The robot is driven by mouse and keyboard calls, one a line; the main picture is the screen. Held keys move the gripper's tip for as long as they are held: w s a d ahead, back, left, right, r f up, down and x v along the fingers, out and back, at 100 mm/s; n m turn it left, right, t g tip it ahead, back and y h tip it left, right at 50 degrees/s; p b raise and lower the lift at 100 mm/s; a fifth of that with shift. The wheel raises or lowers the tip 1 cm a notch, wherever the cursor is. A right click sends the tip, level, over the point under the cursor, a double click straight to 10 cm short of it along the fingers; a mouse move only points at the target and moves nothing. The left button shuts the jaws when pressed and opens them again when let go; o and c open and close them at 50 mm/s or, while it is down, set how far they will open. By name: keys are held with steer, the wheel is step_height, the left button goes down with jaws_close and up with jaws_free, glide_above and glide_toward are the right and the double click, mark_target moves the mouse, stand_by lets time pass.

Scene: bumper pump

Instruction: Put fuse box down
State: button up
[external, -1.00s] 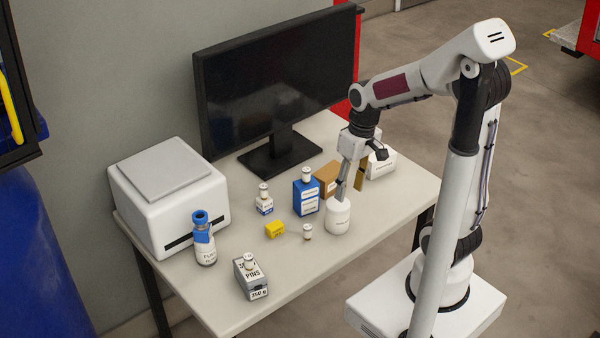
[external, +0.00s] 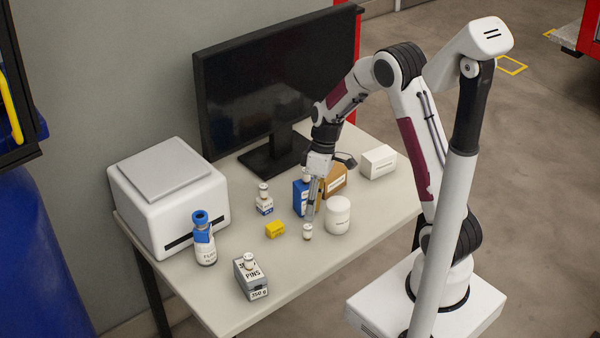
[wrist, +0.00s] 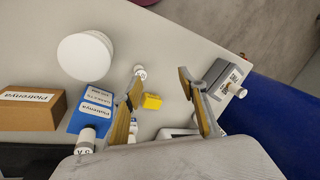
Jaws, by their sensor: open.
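My gripper (external: 311,212) is open and empty, pointing down over the table just above a small white capped cylinder (external: 307,231). In the wrist view, its fingers (wrist: 160,76) are spread and the small cylinder (wrist: 139,71) shows by the left fingertip. A small yellow box (external: 275,230) lies on the table to the left; it shows between the fingers in the wrist view (wrist: 152,101). A blue box (external: 299,199) with a small cylinder on top stands behind my gripper, partly hidden. I cannot tell which item is the fuse box.
A white round jar (external: 338,215) stands close right of my gripper. A brown box (external: 334,181) and a white box (external: 378,162) are behind it. A grey pins box (external: 251,278), blue-capped bottle (external: 204,240), printer-like box (external: 165,195) and monitor (external: 270,90) stand around.

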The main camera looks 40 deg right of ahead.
mark_target(278, 224)
steer(key=w+f+n, duration=0.2)
steer(key=w+a+f+n, duration=0.1)
steer(key=w+f+n, duration=0.1)
steer(key=w+f, duration=0.1)
steer(key=shift+a+f+y, duration=0.15)
steer(key=shift+y, duration=0.25)
steer(key=shift+w+a+r+n+t+y, duration=0.15)
steer(key=shift+w+n+t, duration=0.1)
steer(key=shift+w+n, duration=0.7)
steer(key=shift+w+a+r+n+t+y, duration=0.15)
steer(key=shift+w+n, duration=0.45)
steer(key=shift+n, duration=0.7)
steer(key=shift+w+a+r+n+t, duration=0.1)
steer(key=shift+w+n+t, duration=0.2)
steer(key=shift+w+n, duration=0.65)
steer(key=shift+s, duration=0.2)
steer(key=shift+x, duration=1.3)
steer(key=shift+w+a+f, duration=0.1)
